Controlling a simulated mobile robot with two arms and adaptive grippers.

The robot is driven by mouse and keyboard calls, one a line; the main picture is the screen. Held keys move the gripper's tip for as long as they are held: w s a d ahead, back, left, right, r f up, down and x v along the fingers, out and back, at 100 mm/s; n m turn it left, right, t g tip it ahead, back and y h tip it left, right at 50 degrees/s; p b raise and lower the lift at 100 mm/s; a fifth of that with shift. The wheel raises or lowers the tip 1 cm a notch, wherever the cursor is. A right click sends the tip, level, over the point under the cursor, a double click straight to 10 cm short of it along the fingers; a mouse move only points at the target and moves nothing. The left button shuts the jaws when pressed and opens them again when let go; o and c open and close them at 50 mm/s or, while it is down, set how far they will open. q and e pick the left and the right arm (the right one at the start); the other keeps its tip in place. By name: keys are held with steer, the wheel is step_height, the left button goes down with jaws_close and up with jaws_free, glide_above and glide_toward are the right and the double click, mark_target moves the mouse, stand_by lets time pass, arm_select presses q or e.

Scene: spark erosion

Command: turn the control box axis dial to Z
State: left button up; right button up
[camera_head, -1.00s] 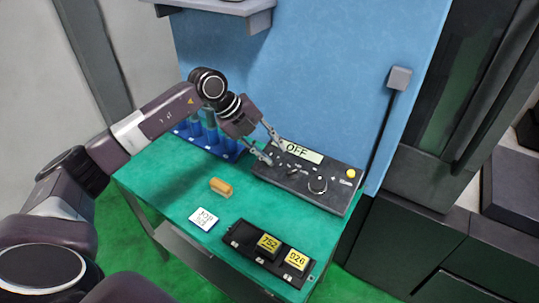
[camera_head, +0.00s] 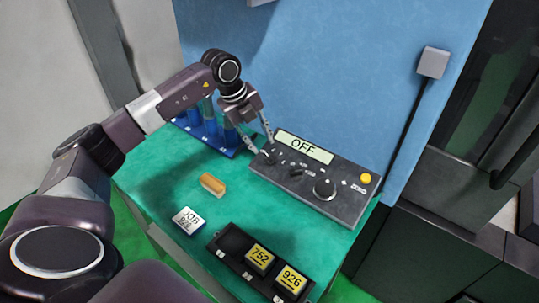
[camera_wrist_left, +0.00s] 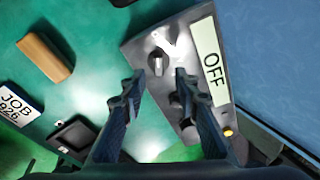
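The dark grey control box (camera_head: 345,205) lies at the back of the green table, its display reading OFF (camera_head: 303,148). A small dark knob (camera_head: 269,158) is near its left end, another small one (camera_head: 296,171) nearer the middle, and a larger round dial (camera_head: 324,188) to the right. Their labels are too small to read. My left gripper (camera_head: 263,147) is open and empty at the box's left end, fingers pointing down. In the left wrist view, a dark knob (camera_wrist_left: 156,63) lies just beyond the gap between the open fingertips (camera_wrist_left: 159,78); contact cannot be seen. My right gripper is out of view.
A blue rack (camera_head: 208,134) stands behind the arm, left of the box. An orange-brown block (camera_head: 212,184), a white JOB card (camera_head: 188,220) and a black tray (camera_head: 229,240) with blocks 752 and 926 lie in front. A yellow button (camera_head: 365,178) is at the box's right end.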

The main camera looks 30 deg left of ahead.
mark_target(268, 156)
arm_select(q)
steer(key=p+x, duration=0.1)
steer(key=x, duration=0.4)
steer(key=shift+s+d+f, duration=0.1)
steer(key=shift+f, duration=0.25)
steer(key=shift+f+p, duration=0.3)
steer(key=shift+f, duration=0.05)
jaws_close()
